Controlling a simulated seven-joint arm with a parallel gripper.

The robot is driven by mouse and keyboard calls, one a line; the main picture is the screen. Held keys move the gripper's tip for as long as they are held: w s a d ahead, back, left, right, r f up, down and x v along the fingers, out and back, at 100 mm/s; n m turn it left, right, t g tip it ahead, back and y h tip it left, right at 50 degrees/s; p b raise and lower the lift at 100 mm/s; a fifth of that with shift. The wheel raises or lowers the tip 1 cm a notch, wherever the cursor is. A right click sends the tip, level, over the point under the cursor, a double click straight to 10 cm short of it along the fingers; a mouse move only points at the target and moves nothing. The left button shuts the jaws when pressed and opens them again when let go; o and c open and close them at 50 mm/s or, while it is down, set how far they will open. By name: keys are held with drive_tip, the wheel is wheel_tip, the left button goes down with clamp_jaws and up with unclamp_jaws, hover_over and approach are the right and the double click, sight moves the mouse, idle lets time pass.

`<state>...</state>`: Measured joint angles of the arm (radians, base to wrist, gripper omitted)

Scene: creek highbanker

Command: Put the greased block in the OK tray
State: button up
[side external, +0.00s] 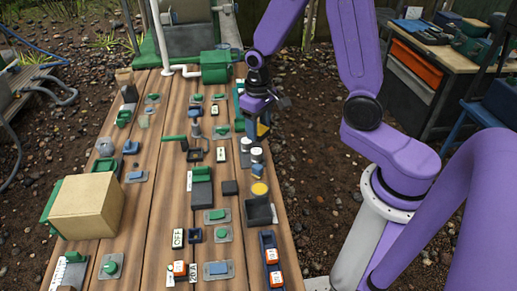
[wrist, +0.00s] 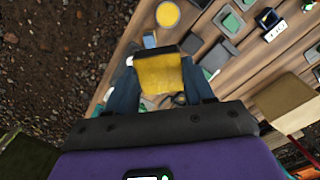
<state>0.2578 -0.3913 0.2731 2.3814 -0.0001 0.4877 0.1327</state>
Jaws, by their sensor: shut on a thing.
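My gripper (side external: 262,116) is shut on a yellow block with a dark end (wrist: 160,75), which sits between the two dark fingers in the wrist view. In the side view the yellow block (side external: 262,130) shows small under the gripper, over the right edge of the plank bench. No grease can be made out on it. I cannot read an OK label on any tray. A dark open tray (side external: 260,212) stands at the bench's right edge, and a blue tray (side external: 270,240) with orange-and-white blocks stands nearer the camera.
A yellow disc (side external: 259,189) lies between the gripper and the dark tray; it also shows in the wrist view (wrist: 168,14). Small cylinders (side external: 256,154) stand close to the gripper. A cardboard box (side external: 88,206) sits at left. Several switches and a green motor (side external: 215,66) crowd the bench.

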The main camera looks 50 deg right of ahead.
drive_tip(key=w+d+f+m, duration=0.15)
drive_tip(key=w+d, duration=0.25)
drive_tip(key=w, duration=0.4)
drive_tip(key=w+d+f+m, duration=0.1)
drive_tip(key=w+d+m, duration=0.25)
drive_tip(key=w, duration=0.45)
drive_tip(key=w+d+f+m, duration=0.2)
drive_tip(key=w+d+f, duration=0.15)
drive_tip(key=d, duration=0.35)
drive_tip(key=w+d+f+m, duration=0.2)
drive_tip(key=w+d+f, duration=0.15)
drive_tip(key=d, duration=0.25)
drive_tip(key=shift+w+d+f, duration=0.1)
drive_tip(key=shift+w+f, duration=0.05)
drive_tip(key=shift+f, duration=1.5)
drive_tip(key=shift+w+d+f, duration=0.1)
drive_tip(key=shift+w+f, duration=0.05)
drive_tip(key=shift+f, duration=1.45)
drive_tip(key=shift+f, duration=0.3)
drive_tip(key=shift+f, duration=0.7)
drive_tip(key=shift+f, duration=0.25)
drive_tip(key=shift+f, duration=0.4)
